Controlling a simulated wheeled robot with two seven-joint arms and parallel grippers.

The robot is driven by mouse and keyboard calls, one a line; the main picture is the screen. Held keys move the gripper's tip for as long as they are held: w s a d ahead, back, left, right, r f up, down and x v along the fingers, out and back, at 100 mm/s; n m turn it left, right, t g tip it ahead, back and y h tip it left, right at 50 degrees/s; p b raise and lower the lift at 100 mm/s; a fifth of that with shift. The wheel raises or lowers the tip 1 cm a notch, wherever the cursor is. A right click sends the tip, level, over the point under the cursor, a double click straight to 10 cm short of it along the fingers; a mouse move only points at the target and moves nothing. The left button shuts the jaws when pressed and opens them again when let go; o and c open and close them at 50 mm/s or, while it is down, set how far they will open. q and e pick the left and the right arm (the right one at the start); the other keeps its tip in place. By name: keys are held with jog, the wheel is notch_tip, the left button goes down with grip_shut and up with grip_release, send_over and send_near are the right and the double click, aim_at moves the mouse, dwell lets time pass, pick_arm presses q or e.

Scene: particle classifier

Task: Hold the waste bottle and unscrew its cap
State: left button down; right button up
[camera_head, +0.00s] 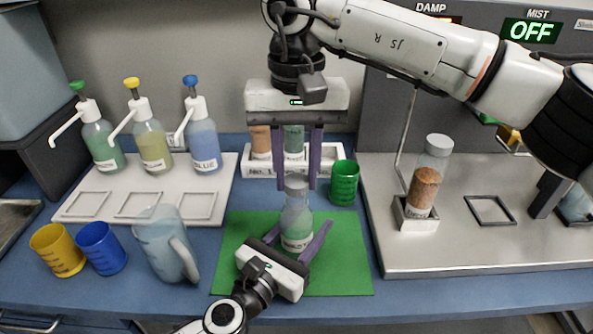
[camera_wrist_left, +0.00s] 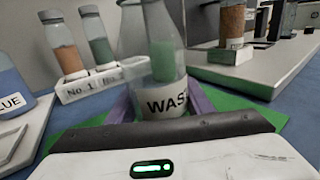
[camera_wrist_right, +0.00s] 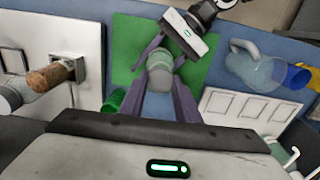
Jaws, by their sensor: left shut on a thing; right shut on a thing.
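My left gripper (camera_head: 297,238) is shut on the bottle's lower body, one finger on each side. The grey cap (camera_head: 296,185) is on top of the bottle. My right gripper (camera_head: 297,184) comes from above and is shut on the cap, its purple fingers on either side. In the right wrist view the cap (camera_wrist_right: 160,61) lies between the fingers. The left wrist view cuts off the bottle's top.
A green cup (camera_head: 344,182) stands close right of the bottle. Behind it is a rack (camera_head: 262,171) with two vials. A clear jug (camera_head: 166,245) and yellow and blue cups stand left. A metal platform (camera_head: 460,258) with a brown-filled bottle (camera_head: 427,180) is right.

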aim_at(296, 180)
jog(key=shift+r, duration=2)
pick_arm(q)
jog(key=c, duration=0.8)
grip_release()
